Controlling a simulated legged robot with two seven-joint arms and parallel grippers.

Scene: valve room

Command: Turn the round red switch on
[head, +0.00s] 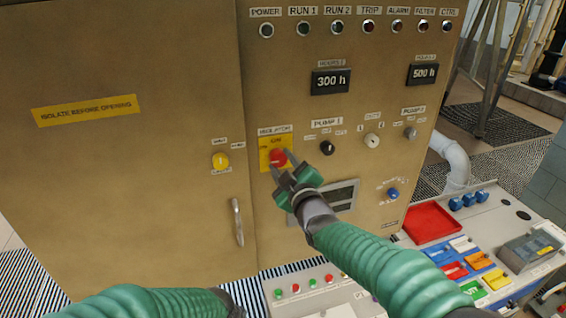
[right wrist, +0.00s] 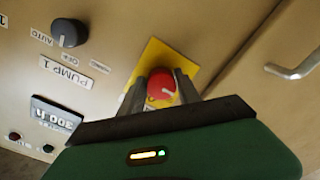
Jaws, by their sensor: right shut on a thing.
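The round red switch (head: 277,157) sits on a yellow plate (head: 265,160) marked ON, under an ISOLATOR label on the tan cabinet. My right gripper (head: 282,168) reaches it from the lower right. In the right wrist view, the red switch (right wrist: 162,84) lies between the two grey fingers of my right gripper (right wrist: 160,92), which is shut on it. A pale mark shows on its face. The fingers hide part of its sides and the lower plate. My left arm's green sleeve crosses the bottom left of the head view; its gripper is out of view.
A door handle (head: 238,222) is below. A bench with a red tray (head: 432,222) stands at lower right.

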